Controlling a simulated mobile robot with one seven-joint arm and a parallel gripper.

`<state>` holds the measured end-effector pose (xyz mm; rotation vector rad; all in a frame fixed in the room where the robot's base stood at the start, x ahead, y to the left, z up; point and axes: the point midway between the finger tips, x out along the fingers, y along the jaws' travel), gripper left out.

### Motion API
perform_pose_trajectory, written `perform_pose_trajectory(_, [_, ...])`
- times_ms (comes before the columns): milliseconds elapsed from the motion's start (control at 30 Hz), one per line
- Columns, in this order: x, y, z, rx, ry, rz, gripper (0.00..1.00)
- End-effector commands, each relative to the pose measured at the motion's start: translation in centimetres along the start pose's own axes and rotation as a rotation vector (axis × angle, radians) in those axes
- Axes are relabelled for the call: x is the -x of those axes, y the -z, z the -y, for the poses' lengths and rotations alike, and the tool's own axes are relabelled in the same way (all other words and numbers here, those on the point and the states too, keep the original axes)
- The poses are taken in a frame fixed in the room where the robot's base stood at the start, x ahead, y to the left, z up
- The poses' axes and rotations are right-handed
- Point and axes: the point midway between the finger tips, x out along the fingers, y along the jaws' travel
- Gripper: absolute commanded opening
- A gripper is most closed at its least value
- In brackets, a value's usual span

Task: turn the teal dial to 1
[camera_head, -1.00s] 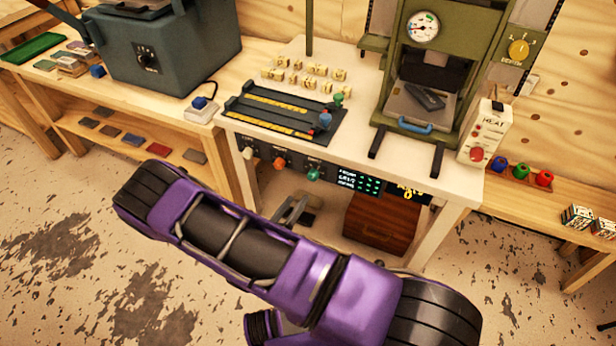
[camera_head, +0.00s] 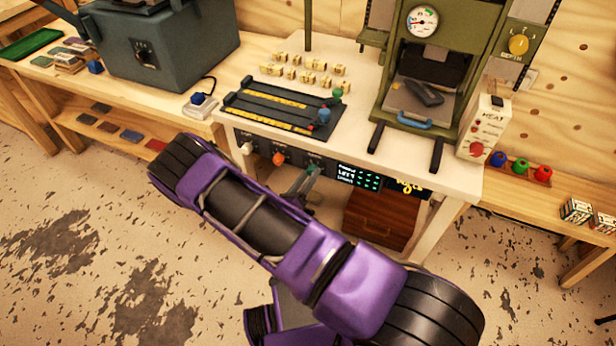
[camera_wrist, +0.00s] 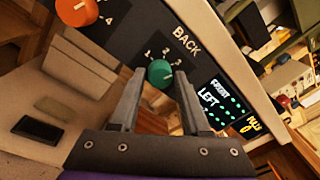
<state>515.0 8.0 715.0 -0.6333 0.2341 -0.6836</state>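The teal dial (camera_wrist: 160,72) sits on the dark front panel under the word BACK, with the numerals 1, 2 and 3 around its upper side. I cannot clearly tell which numeral it points to. My gripper (camera_wrist: 159,80) is open, with one fingertip on each side of the dial in the wrist view. A gap shows between the fingers; firm contact with the dial is not visible. In the head view my gripper (camera_head: 304,184) is at the panel's front, and the teal dial (camera_head: 314,169) is partly hidden behind it.
An orange dial (camera_wrist: 78,11) is to the left on the same panel. A lit display (camera_wrist: 222,105) with green dots and the word LEFT is to the right. The white table (camera_head: 455,180) holds a green press (camera_head: 480,70) and a black slotted plate (camera_head: 260,112). A wooden drawer box (camera_head: 380,222) stands below.

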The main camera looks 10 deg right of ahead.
Motion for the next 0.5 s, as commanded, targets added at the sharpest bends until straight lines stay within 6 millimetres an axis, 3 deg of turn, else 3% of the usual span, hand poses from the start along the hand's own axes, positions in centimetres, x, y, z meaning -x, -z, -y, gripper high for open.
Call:
perform_pose_trajectory(33, [0.01, 0.0, 0.0, 0.0, 0.0, 0.0, 0.35])
perform_pose_trajectory(233, [0.03, -0.01, 0.0, 0.0, 0.0, 0.0, 0.0])
perform_pose_trajectory(500, [0.04, 0.01, -0.01, 0.009, 0.001, 0.001, 0.0])
